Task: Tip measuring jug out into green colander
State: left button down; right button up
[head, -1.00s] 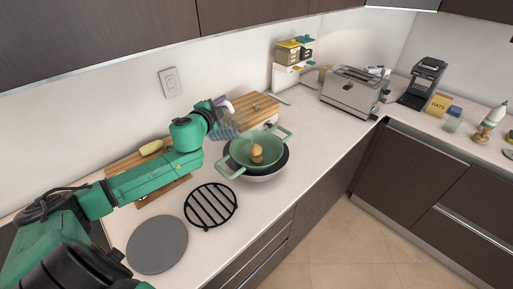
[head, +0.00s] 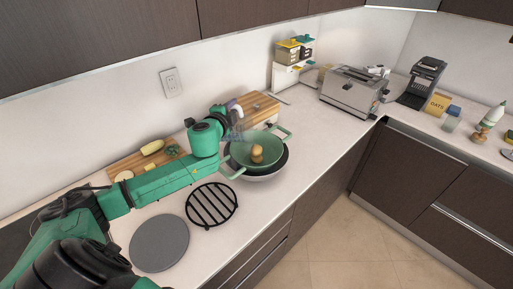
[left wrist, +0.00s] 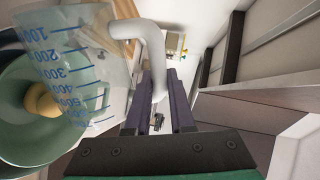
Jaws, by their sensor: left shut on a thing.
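The measuring jug (left wrist: 75,70) is clear with blue scale marks and a pale handle (left wrist: 150,50). My left gripper (left wrist: 158,88) is shut on that handle in the left wrist view. In the head view the jug (head: 236,132) is faint, held by my left gripper (head: 233,110) at the left edge of the green colander. It looks tilted; its contents are not clear. The green colander (head: 270,146) sits in a pale round vessel with a dark rim and holds a tan lumpy item (head: 257,154). The colander also shows behind the jug in the left wrist view (left wrist: 30,140). My right gripper is not in view.
A black trivet (head: 211,205) and a grey round mat (head: 159,243) lie in front. A cutting board (head: 130,163) with food lies behind my left arm. Another wooden board (head: 262,107) is behind the colander. A toaster (head: 353,90) stands further right; counter before it is clear.

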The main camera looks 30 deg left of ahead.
pick_arm(q)
jog(key=shift+w+d+r+m+p, duration=0.15)
jog(key=shift+d+r+m+p, duration=0.25)
jog(key=shift+d+p, duration=0.3)
jog(key=shift+w+d+m+y+p, duration=0.2)
jog(key=shift+d+m+y+p, duration=0.1)
jog(key=shift+d+m+p, duration=0.15)
jog(key=shift+f, duration=0.1)
dwell(0.9)
